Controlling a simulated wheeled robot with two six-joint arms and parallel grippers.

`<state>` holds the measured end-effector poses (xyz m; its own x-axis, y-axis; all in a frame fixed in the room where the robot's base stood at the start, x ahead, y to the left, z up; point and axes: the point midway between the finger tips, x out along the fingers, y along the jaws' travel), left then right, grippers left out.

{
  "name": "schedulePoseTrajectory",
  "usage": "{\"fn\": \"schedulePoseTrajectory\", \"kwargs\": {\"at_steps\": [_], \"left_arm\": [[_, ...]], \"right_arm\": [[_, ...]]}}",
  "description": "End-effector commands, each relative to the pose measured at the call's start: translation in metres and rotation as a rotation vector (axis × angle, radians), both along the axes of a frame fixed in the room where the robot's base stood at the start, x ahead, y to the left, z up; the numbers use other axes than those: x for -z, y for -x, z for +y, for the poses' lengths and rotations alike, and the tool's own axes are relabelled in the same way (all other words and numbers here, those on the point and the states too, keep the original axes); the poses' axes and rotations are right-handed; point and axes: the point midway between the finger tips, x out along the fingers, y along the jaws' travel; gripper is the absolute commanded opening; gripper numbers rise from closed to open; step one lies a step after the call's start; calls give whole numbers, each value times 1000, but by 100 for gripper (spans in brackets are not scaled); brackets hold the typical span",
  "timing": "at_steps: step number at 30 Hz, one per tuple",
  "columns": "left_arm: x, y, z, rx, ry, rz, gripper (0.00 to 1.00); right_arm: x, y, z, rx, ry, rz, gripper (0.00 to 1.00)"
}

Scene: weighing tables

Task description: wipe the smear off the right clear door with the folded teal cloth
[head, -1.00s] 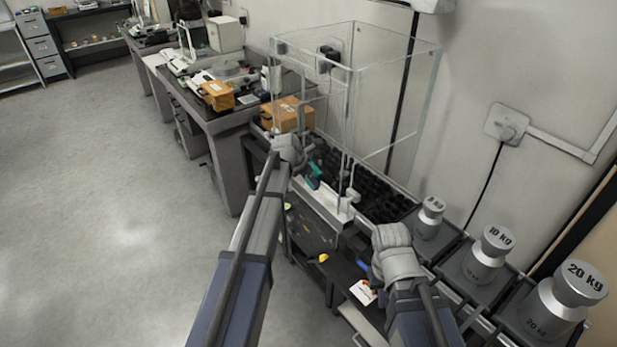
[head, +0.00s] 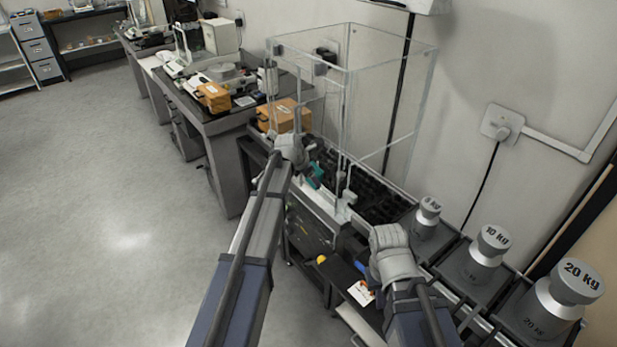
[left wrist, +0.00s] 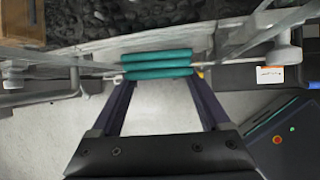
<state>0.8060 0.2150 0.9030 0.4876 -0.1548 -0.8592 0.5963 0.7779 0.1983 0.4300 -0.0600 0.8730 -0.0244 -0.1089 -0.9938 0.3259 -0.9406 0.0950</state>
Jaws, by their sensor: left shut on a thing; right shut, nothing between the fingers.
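The folded teal cloth (head: 316,174) is at the lower front of the clear enclosure. My left gripper (head: 309,170) is shut on it. In the left wrist view the cloth (left wrist: 158,65) lies as stacked teal folds across the tips of my left gripper (left wrist: 158,78). Clear door panels stand on both sides there; the right clear door (head: 346,130) is upright and see-through in the head view. I cannot make out the smear, nor whether the cloth touches the door. My right gripper (head: 372,268) is shut and empty, low in front of the weights, mostly hidden by its wrist.
Three steel weights, including the 10 kg (head: 487,252) and 20 kg (head: 557,300), stand right of the enclosure. A black pebbly bed (head: 375,195) lies inside it. An orange box (head: 284,116) sits behind my left wrist. The floor at left is clear.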

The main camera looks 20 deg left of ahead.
Motion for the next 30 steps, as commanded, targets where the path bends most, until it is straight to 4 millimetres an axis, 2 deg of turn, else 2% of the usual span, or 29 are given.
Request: {"fn": "schedulePoseTrajectory", "kwargs": {"at_steps": [8,21,30], "left_arm": [[0,0,-3,0,0,0,18],[0,20,-27,1,0,0,18],[0,22,-31,0,0,0,18]], "right_arm": [[0,0,0,0,0,0,0],[0,0,0,0,0,0,0],[0,0,0,0,0,0,0]]}}
